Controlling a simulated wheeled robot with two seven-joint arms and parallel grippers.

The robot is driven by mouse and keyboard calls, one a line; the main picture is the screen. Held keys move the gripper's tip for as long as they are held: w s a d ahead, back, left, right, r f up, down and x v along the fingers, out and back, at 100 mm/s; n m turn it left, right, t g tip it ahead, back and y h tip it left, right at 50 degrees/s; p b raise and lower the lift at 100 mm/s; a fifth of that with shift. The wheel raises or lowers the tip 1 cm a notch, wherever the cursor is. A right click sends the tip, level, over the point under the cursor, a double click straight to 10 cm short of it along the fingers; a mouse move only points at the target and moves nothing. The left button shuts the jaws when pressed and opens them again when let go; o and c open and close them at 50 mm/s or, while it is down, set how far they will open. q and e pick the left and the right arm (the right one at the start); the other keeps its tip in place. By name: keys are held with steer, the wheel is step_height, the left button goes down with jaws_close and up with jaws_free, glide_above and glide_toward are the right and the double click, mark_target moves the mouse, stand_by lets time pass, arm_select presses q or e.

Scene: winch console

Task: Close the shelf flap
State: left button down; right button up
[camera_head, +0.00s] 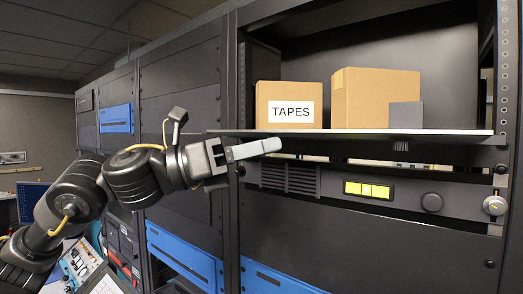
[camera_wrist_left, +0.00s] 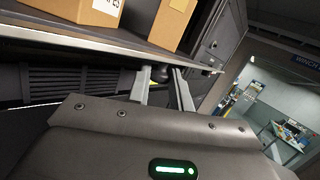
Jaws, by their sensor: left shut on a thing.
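The shelf flap (camera_head: 345,132) is a thin pale panel lying level, seen nearly edge-on, at the front of the open rack bay. In the left wrist view the flap (camera_wrist_left: 80,36) crosses above the fingers as a diagonal edge. My left gripper (camera_head: 270,147) is at the left part of the flap, just under its front edge in the picture. In the wrist view its fingertips (camera_wrist_left: 162,70) end at that edge, with a gap between them. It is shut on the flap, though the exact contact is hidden. My right gripper is not in view.
A carton marked TAPES (camera_head: 289,105) and a larger carton (camera_head: 375,97) stand above the flap. A small grey plate (camera_head: 405,115) stands at its front edge. Space in front of the rack looks clear.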

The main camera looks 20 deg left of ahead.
arm_select(q)
step_height(320, 180, up, 2)
steer(key=n+y, duration=0.2)
steer(key=n+g+y, duration=0.1)
steer(key=shift+s+r, duration=0.15)
steer(key=shift+r, duration=0.1)
steer(key=r+n+g+y, duration=0.2)
steer(key=y, duration=0.1)
steer(key=shift+w+d+n+p, duration=0.1)
steer(key=shift+w+n+p, duration=0.15)
steer(key=shift+n+p, duration=0.15)
steer(key=n+g+y, duration=0.1)
steer(key=w+r+g+y, duration=0.1)
steer(key=g, duration=0.1)
steer(key=shift+w+d+r+n, duration=0.1)
steer(key=shift+d+r+n, duration=0.1)
steer(key=shift+n, duration=0.2)
steer(key=shift+w+d+r+n+g+y, duration=0.15)
steer(key=shift+w+n+g+y, duration=0.15)
steer(key=shift+g, duration=0.2)
steer(key=shift+w+a+r+n+g+y, duration=0.1)
steer(key=shift+w+r+n+g+y, duration=0.15)
steer(key=shift+g, duration=0.25)
steer(key=shift+d+f, duration=0.1)
steer(key=c, duration=1.3)
jaws_free()
steer(key=shift+d, duration=0.1)
steer(key=shift+o, duration=0.2)
